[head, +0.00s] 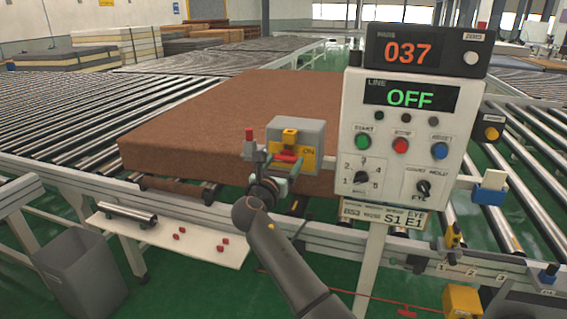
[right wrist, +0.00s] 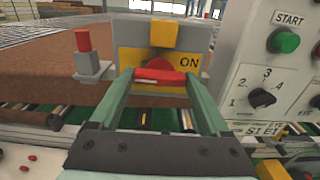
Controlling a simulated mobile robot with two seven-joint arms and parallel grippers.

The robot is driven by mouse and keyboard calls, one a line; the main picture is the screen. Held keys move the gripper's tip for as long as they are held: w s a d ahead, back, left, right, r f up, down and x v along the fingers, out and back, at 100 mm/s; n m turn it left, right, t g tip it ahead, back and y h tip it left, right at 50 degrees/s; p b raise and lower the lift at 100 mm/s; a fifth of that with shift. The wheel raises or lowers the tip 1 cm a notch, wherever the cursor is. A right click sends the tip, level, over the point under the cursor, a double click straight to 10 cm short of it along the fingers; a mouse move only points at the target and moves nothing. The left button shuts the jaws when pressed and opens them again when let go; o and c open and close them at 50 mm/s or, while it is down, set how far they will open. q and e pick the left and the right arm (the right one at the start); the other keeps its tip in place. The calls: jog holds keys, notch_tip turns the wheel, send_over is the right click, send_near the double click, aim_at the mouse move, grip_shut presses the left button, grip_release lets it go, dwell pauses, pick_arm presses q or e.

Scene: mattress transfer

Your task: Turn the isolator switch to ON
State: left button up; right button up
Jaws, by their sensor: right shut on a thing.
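The isolator switch is a grey box (head: 310,130) with a yellow front plate marked ON at its right side, beside the control panel. Its red handle (right wrist: 160,76) lies about level in the right wrist view, with part of a red disc behind it. A yellow block (right wrist: 163,36) sits above the handle. My right gripper (head: 286,160) is at the front of the box, its two green fingers shut on the red handle (head: 285,157). The fingers hide the handle's ends in part. My left gripper is not in view.
The control panel (head: 398,125) stands close on the right, its line display (head: 411,97) reading OFF. A red-topped post (right wrist: 84,42) stands left of the switch. A brown mattress (head: 200,115) lies on the rollers behind. A grey bin (head: 80,275) stands at lower left.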

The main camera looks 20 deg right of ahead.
jog(key=shift+m, duration=0.3)
jog(key=m, duration=0.2)
jog(key=shift+m+b, duration=0.35)
jog(key=shift+m, duration=0.05)
jog(key=m+b, duration=0.1)
jog(key=m, duration=0.2)
jog(key=shift+f+m, duration=0.1)
jog(key=shift+m, duration=0.2)
jog(key=m+b, duration=0.3)
jog(key=m, duration=0.2)
jog(key=shift+m, duration=0.3)
jog(key=shift+m+b, duration=1)
jog(key=shift+m, duration=0.6)
jog(key=shift+m+b, duration=0.55)
jog(key=shift+m, duration=0.45)
jog(key=shift+b, duration=0.3)
